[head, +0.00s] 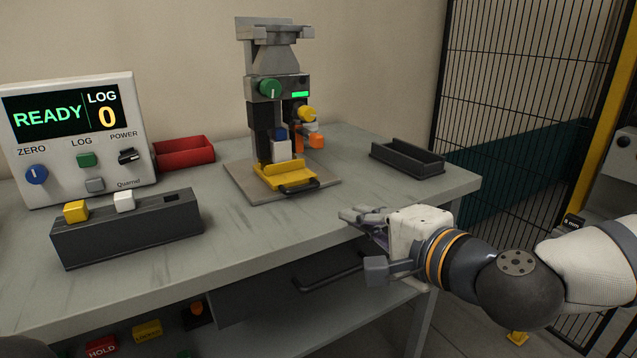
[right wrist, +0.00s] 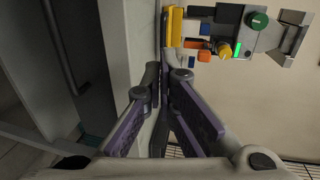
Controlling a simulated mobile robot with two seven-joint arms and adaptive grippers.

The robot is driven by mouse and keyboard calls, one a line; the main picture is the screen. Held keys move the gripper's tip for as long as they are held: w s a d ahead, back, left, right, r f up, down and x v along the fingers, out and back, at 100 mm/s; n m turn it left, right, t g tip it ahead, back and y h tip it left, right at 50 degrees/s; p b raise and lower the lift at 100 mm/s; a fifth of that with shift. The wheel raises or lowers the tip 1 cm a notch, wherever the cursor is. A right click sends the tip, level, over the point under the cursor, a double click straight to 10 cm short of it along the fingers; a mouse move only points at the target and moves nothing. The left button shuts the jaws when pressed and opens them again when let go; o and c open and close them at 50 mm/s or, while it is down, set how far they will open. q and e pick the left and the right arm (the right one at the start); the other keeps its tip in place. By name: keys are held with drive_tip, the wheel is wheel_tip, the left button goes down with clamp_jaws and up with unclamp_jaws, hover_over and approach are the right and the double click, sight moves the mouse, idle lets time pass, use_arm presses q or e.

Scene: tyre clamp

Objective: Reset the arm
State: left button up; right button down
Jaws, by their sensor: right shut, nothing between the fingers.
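My right arm reaches in from the right in the head view, with its gripper (head: 350,216) at the front edge of the bench, pointing left. In the right wrist view the gripper's purple-padded fingers (right wrist: 162,72) come together at the tips, shut with nothing between them. The grey press-like device (head: 273,60) stands upright on the bench, beyond and left of this gripper and apart from it. It has a green knob, a yellow knob, a lit green display and a yellow tray (head: 284,177) with a dark handle. My left gripper is not in view.
A panel (head: 75,135) reading READY and LOG 0 stands at left. A grey block (head: 130,232) holds yellow and white pieces. A red bin (head: 184,152) and an empty black tray (head: 407,159) lie on the bench (head: 230,250). A wire fence (head: 520,90) stands right.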

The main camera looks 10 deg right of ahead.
drive_tip(key=s+a+f+n+g+p, duration=0.1)
drive_tip(key=s+a+f+n+g, duration=0.3)
drive_tip(key=s+f, duration=0.6)
drive_tip(key=s+f+n+g+p, duration=0.15)
drive_tip(key=s+f+g, duration=0.45)
drive_tip(key=f, duration=0.7)
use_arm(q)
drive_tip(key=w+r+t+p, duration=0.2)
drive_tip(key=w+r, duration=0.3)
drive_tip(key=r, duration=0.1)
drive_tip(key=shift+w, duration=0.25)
use_arm(e)
drive_tip(key=s+d+f+n+g+h, duration=0.2)
drive_tip(key=s+d, duration=0.2)
drive_tip(key=s, duration=0.5)
drive_tip(key=s+d+f+n+g+h, duration=0.1)
drive_tip(key=s+d+f+n+g, duration=0.1)
drive_tip(key=s, duration=0.8)
drive_tip(key=s+d+f+n+g+h, duration=0.2)
drive_tip(key=s+d, duration=0.4)
drive_tip(key=s, duration=0.3)
wheel_tip(320, 180, down, 2)
drive_tip(key=shift+s+d+f+n+g+h, duration=0.25)
drive_tip(key=shift+n+g, duration=0.25)
drive_tip(key=shift+n, duration=0.45)
drive_tip(key=shift+w+a+r, duration=0.1)
drive_tip(key=shift+w, duration=0.05)
